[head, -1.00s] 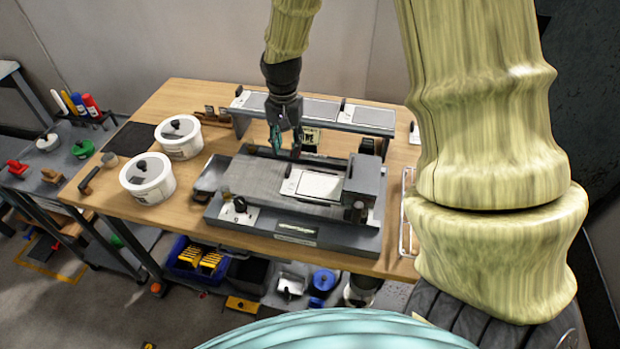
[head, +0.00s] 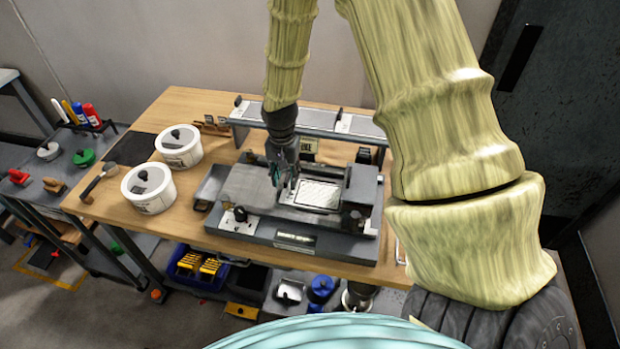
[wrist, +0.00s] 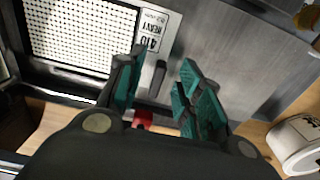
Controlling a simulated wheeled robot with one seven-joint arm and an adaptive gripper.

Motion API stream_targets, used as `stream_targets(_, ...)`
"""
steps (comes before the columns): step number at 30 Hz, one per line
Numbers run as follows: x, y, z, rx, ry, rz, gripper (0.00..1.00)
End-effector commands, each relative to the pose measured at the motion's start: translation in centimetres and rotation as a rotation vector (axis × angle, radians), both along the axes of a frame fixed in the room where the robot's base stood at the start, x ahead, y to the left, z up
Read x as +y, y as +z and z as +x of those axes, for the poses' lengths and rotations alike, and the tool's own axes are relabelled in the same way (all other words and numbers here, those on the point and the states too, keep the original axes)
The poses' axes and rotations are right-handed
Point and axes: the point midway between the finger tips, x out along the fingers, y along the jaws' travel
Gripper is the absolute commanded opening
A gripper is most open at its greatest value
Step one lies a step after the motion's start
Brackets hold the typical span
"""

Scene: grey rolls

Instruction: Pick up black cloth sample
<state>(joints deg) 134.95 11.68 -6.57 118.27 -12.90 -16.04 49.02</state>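A small black tab (wrist: 158,78) shows between the fingers, beside the white perforated panel (wrist: 85,35) with a printed label. I see nothing held.
A side bench (head: 70,165) at left holds coloured pens and small knobbed parts. Bare wood shows between tubs and machine.

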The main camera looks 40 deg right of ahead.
Motion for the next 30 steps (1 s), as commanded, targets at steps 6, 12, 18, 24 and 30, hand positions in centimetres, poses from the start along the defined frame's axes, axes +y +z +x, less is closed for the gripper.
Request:
stream_targets(6, 0.0, -1.5, 0.0, 0.000, 0.000, 0.000, 0.36)
stream_targets(12, 0.0, -1.7, 0.0, -0.001, 0.000, 0.001, 0.36)
stream_targets(18, 0.0, -1.7, 0.0, -0.001, 0.000, 0.001, 0.17)
stream_targets(24, 0.0, -1.7, 0.0, -0.001, 0.000, 0.001, 0.00)
stream_targets(30, 0.0, -1.7, 0.0, -0.001, 0.000, 0.001, 0.00)
